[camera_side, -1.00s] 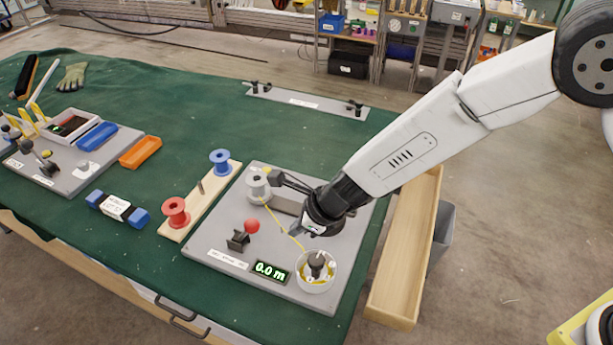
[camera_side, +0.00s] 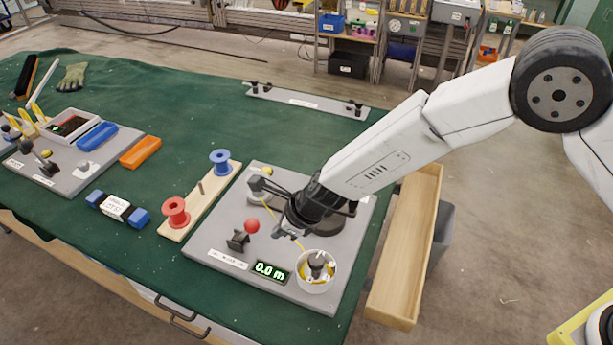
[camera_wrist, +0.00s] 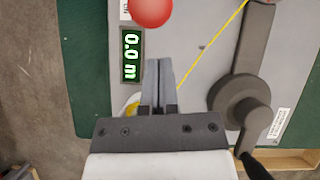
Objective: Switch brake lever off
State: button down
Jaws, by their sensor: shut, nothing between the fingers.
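The brake lever with its red ball knob (camera_side: 252,226) stands on a black base (camera_side: 238,241) on the grey board (camera_side: 208,236), left of my gripper. Its red ball also shows at the top of the wrist view (camera_wrist: 150,10). My gripper (camera_side: 281,232) is shut and empty, above the board to the right of the knob and apart from it. In the wrist view my closed fingers (camera_wrist: 158,64) point toward the knob, with a gap between. The lever's stem is hidden in the wrist view.
A yellow thread (camera_wrist: 209,44) crosses the board near my fingers. A display reading 0.0 m (camera_side: 271,271) and a white round cup (camera_side: 316,272) are at the board's front. A dark arm with a round hub (camera_wrist: 240,100) lies to the right in the wrist view. A red spool (camera_side: 176,211) stands left.

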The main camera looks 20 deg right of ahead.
aim_at(255, 219)
jog(key=shift+w+a+r, duration=0.25)
jog(key=shift+w+a, duration=0.15)
jog(key=shift+a, duration=0.2)
jog(key=shift+a, duration=0.1)
jog(key=shift+w+a+r, duration=0.35)
jog(key=shift+w+r, duration=0.05)
jog(key=shift+r, duration=0.05)
dwell(0.8)
jog(key=shift+w+a+r, duration=0.6)
jog(key=w+a, duration=0.6)
jog(key=shift+w+a+r, duration=0.35)
jog(key=shift+r, duration=0.1)
jog(key=shift+a, duration=0.25)
dwell(0.4)
